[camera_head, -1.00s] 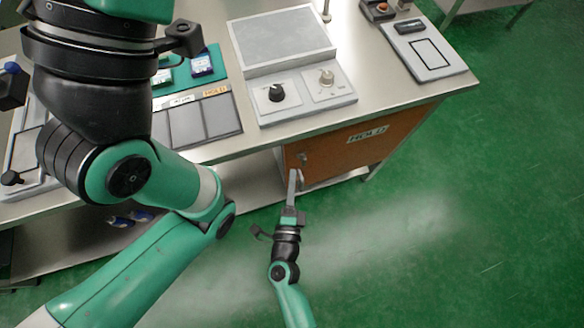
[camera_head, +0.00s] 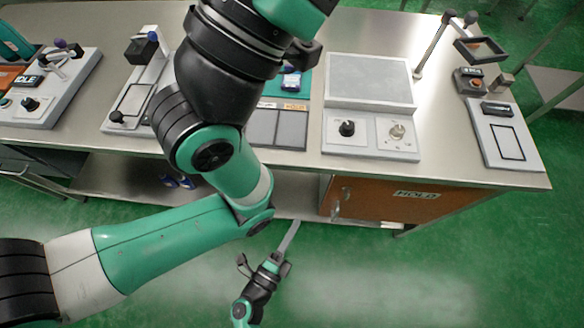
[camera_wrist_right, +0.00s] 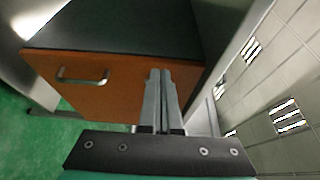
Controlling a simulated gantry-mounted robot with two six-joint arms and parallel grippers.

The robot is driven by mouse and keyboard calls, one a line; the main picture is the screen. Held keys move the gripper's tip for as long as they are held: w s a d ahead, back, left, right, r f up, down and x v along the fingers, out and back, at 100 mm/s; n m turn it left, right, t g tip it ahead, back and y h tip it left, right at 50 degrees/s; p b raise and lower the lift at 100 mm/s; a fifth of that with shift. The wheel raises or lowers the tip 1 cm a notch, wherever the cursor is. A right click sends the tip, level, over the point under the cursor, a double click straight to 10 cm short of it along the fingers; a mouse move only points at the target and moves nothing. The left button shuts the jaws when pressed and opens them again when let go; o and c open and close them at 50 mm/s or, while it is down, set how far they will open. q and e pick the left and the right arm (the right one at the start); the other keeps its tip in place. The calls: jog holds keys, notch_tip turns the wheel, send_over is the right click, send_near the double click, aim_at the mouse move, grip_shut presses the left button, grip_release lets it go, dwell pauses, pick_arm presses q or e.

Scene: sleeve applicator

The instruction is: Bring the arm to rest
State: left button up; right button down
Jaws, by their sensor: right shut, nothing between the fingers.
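My right gripper (camera_head: 292,232) is below and in front of the bench in the head view, with its fingers together and nothing between them. Its fingers point up toward the bench, just left of and below the orange cabinet (camera_head: 455,205). In the right wrist view the closed fingers (camera_wrist_right: 161,75) stand in front of the orange cabinet front (camera_wrist_right: 110,92), which has a metal handle (camera_wrist_right: 83,77). I cannot tell how large the gap to it is. My other arm crosses the left and middle of the head view and hides part of the bench. My left gripper is not in view.
The metal bench (camera_head: 455,168) carries a grey box with knobs (camera_head: 370,135), a dark tray (camera_head: 277,128), a panel with a black outline (camera_head: 508,143) and fixtures at the left. A lower shelf (camera_head: 110,175) runs beneath. Green floor (camera_head: 400,285) is free in front.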

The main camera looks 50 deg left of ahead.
jog(key=shift+s+a, duration=0.15)
jog(key=shift+s, duration=0.05)
